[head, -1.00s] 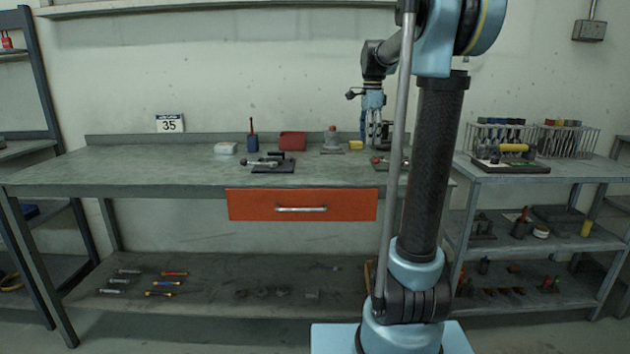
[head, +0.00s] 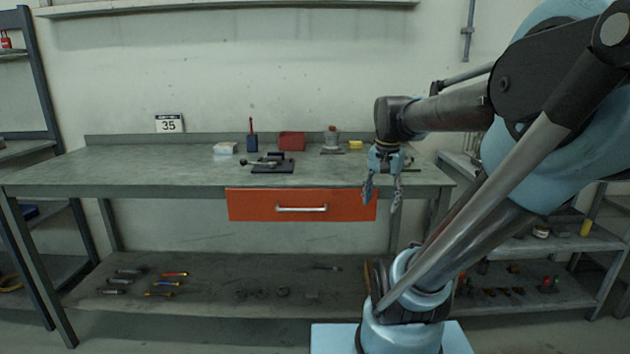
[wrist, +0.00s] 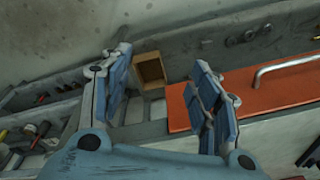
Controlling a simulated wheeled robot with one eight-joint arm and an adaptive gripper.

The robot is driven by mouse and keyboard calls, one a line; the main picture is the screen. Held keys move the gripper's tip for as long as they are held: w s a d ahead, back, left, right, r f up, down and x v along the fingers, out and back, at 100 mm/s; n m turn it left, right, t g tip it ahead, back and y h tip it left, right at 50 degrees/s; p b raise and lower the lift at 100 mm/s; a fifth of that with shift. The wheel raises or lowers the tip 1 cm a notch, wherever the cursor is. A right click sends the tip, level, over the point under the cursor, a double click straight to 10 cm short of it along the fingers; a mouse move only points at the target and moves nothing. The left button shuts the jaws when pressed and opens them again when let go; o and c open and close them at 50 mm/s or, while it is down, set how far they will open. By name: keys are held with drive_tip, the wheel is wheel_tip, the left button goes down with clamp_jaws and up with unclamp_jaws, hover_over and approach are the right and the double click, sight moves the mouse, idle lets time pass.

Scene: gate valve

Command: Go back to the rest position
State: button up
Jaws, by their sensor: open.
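My gripper (head: 382,192) hangs fingers down in front of the right part of the workbench (head: 150,167), to the right of the orange drawer (head: 290,206). Its two fingers are apart, with nothing between them. In the wrist view my gripper (wrist: 168,90) also shows open and empty, with the orange drawer front (wrist: 245,92) and its handle (wrist: 287,68) to the right. A gate valve cannot be made out clearly; part of the bench's right end is hidden behind my gripper and arm.
On the bench stand a black clamp-like fixture (head: 272,164), a red bin (head: 291,141) and a small yellow block (head: 355,145). Several tools lie on the lower shelf (head: 215,275). A shelf unit (head: 575,245) at the right is partly behind my arm. The bench's left top is mostly clear.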

drive_tip(key=s+f+n, duration=0.6)
drive_tip(key=s+f, duration=0.4)
drive_tip(key=f, duration=0.3)
drive_tip(key=shift+s+t, duration=0.35)
drive_tip(key=shift+t, duration=0.05)
drive_tip(key=shift+d, duration=0.1)
drive_tip(key=shift+w+f, duration=0.2)
drive_tip(key=shift+w, duration=0.2)
drive_tip(key=shift+o, duration=0.5)
